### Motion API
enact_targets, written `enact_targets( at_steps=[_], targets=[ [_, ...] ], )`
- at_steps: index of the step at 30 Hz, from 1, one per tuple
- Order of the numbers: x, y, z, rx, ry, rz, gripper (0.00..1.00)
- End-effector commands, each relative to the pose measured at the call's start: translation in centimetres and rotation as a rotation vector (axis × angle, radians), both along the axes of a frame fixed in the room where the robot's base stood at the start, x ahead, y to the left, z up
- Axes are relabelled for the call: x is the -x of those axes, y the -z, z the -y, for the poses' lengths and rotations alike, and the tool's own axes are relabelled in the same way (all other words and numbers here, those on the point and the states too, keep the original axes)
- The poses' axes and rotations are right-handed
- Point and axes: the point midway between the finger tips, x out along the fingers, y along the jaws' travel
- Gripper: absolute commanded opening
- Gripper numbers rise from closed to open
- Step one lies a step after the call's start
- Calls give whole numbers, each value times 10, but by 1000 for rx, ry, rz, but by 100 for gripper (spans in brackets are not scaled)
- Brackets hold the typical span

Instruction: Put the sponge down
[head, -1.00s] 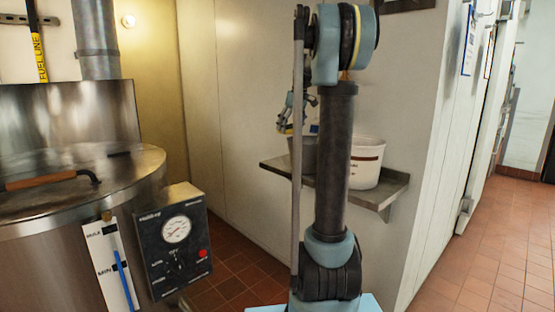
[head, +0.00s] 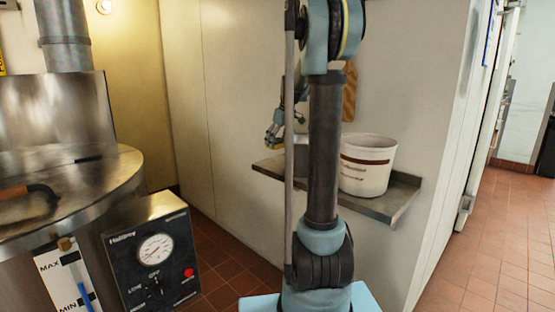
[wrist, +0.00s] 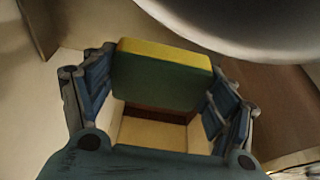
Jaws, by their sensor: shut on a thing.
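The sponge (wrist: 165,78), with a yellow layer and a dark green layer, sits between the fingers of my gripper (wrist: 163,98) in the wrist view. The gripper is shut on it, with blue finger pads on both sides. In the head view my gripper (head: 276,131) is over the left end of the metal wall shelf (head: 268,166), left of my arm column. The wrist view does not clearly show how far the sponge is from the shelf.
A white bucket with a brown band (head: 367,170) stands on the shelf, right of my arm. A grey rounded vessel (wrist: 245,22) is close to the sponge in the wrist view. A large steel kettle (head: 75,170) with a control box (head: 155,255) is at left. Floor is clear at right.

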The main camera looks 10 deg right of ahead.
Motion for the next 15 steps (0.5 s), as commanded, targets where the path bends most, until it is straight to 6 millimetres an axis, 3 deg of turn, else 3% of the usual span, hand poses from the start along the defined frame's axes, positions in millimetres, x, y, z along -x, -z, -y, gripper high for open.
enact_targets(
  at_steps=[15],
  targets=[
    [0,52,6,0,7,0,40]
  ],
)
